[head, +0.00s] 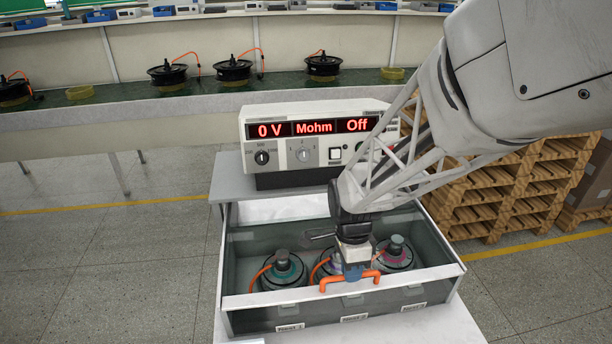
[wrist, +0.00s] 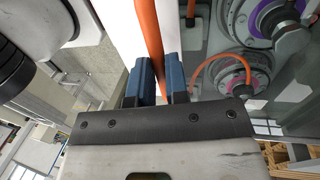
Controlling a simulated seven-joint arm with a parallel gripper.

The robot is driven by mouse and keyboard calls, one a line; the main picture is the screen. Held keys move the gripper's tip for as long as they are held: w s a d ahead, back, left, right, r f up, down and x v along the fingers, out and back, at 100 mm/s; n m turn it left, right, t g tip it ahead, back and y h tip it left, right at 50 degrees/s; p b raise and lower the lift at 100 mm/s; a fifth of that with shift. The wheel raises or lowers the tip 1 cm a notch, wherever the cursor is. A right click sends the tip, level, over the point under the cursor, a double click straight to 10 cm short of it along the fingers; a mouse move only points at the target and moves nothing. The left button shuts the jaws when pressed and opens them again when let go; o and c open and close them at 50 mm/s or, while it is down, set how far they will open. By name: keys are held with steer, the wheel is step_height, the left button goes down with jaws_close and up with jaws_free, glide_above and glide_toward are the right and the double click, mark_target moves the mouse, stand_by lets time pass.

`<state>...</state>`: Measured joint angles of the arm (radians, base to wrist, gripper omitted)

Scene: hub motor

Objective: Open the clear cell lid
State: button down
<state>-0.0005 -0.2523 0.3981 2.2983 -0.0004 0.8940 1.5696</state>
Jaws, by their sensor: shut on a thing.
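The clear cell lid (head: 260,299) lies over the test cell, with a pale front edge and an orange handle (head: 372,276) on it; the lid looks closed. My gripper (head: 352,273) is above the front edge, pointing down, with its blue fingers shut on the handle. In the wrist view the blue fingers of my gripper (wrist: 161,82) sit either side of the orange handle bar (wrist: 150,45). Inside the cell are a left hub motor (head: 283,268), a middle one partly hidden by my gripper, and a right one (head: 396,252).
A tester (head: 303,145) reading 0 V, Mohm and Off stands just behind the cell. Stacked wooden pallets (head: 505,190) stand to the right. A conveyor (head: 130,95) with several motors runs along the back. Open floor (head: 110,240) lies to the left.

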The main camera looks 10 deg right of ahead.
steer(key=shift+w, duration=0.1)
glide_above(328, 220)
steer(key=shift+w, duration=0.25)
stand_by(0.4)
steer(key=c, duration=1.1)
jaws_free()
steer(key=shift+s, duration=0.15)
